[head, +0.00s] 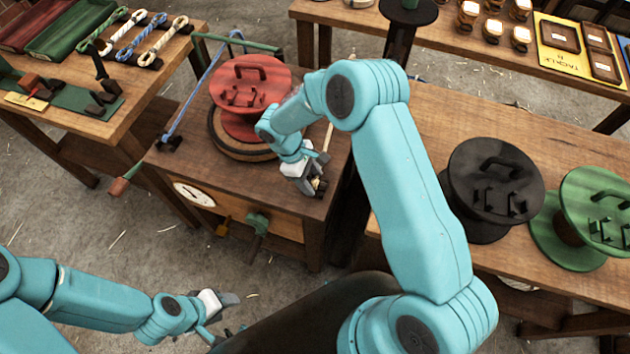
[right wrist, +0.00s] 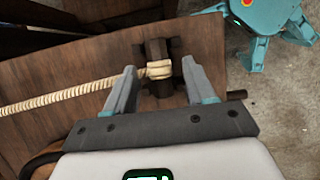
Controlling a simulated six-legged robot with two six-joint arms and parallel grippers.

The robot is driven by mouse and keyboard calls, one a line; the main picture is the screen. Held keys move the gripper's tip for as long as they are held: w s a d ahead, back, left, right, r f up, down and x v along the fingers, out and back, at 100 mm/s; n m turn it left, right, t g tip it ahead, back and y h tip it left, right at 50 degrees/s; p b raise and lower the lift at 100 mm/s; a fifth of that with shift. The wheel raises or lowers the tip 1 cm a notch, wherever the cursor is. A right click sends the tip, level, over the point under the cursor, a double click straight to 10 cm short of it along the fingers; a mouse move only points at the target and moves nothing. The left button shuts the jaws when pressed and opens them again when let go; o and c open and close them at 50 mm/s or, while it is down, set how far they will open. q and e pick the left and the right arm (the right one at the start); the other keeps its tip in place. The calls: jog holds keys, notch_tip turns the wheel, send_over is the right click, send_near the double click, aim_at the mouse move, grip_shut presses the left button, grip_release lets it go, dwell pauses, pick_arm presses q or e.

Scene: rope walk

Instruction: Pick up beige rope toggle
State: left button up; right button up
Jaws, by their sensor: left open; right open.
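The beige rope toggle (right wrist: 160,69) shows in the right wrist view as pale rope wrapped around a dark wooden piece near the edge of a brown wooden top. A straight length of the rope runs off to the left. My right gripper (right wrist: 160,80) is open, its two fingers on either side of the toggle; I cannot tell whether they touch it. In the head view my right gripper (head: 314,186) is at the front right corner of the small table, hiding most of the toggle. My left gripper (head: 226,303) is open and empty, low over the floor.
A red spool (head: 250,85) stands on the small table (head: 250,186) beside my right gripper. A black spool (head: 492,180) and a green spool (head: 598,212) stand on the right bench. Rope hanks (head: 140,35) lie on the left table. Floor is clear around my left gripper.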

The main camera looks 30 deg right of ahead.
jog(key=shift+f, duration=0.15)
jog(key=c, duration=0.7)
grip_shut()
